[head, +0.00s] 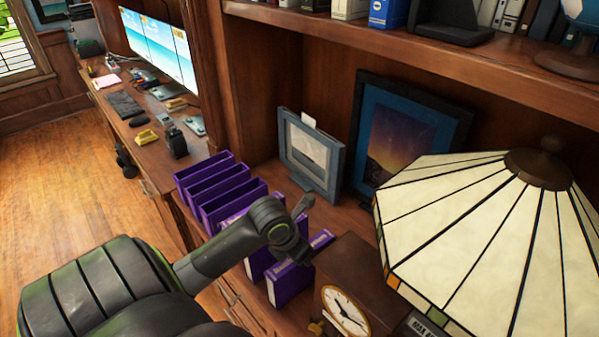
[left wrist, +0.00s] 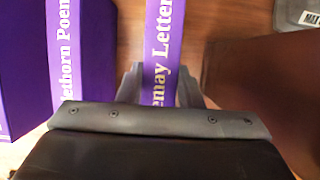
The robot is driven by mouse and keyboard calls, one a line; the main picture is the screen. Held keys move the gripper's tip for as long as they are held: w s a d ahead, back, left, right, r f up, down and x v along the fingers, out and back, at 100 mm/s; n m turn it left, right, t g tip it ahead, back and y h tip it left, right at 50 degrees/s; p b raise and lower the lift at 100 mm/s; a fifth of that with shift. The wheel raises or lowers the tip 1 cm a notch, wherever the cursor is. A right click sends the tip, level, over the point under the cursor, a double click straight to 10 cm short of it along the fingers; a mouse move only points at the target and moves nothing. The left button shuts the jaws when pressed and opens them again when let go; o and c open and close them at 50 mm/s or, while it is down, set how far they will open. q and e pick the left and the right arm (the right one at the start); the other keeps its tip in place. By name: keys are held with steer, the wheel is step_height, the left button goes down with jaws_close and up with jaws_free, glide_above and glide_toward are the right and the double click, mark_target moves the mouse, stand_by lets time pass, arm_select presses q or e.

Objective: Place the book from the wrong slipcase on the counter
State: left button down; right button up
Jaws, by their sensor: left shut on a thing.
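Several purple slipcases (head: 222,184) stand in a row on the wooden counter (head: 348,218); those at the far end look open and empty. My left gripper (left wrist: 160,88) is shut on a purple book (left wrist: 163,45) with white spine lettering, partly readable as "emay Letter". In the head view this seems to be the nearest purple volume (head: 288,284), partly hidden by my gripper. Whether it touches the counter I cannot tell. A second purple spine (left wrist: 66,50), reading "lethorn Poem", stands apart to its left in the left wrist view. My right gripper is out of view.
A wooden clock (head: 345,308) and a stained-glass lamp (head: 470,220) stand close on the right. Framed pictures (head: 312,155) lean behind. A shelf (head: 430,60) overhangs the counter. Some bare counter lies between the frames and the clock. A desk with monitors (head: 160,45) is farther left.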

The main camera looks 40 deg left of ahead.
arm_select(q)
steer(key=shift+f, duration=0.2)
steer(key=c, duration=1.5)
jaws_free()
steer(key=shift+f, duration=0.1)
steer(key=o, duration=0.5)
steer(key=shift+r, duration=0.2)
steer(key=shift+s+r, duration=0.1)
steer(key=shift+r, duration=0.2)
steer(key=shift+v, duration=5.7)
steer(key=shift+f, duration=0.1)
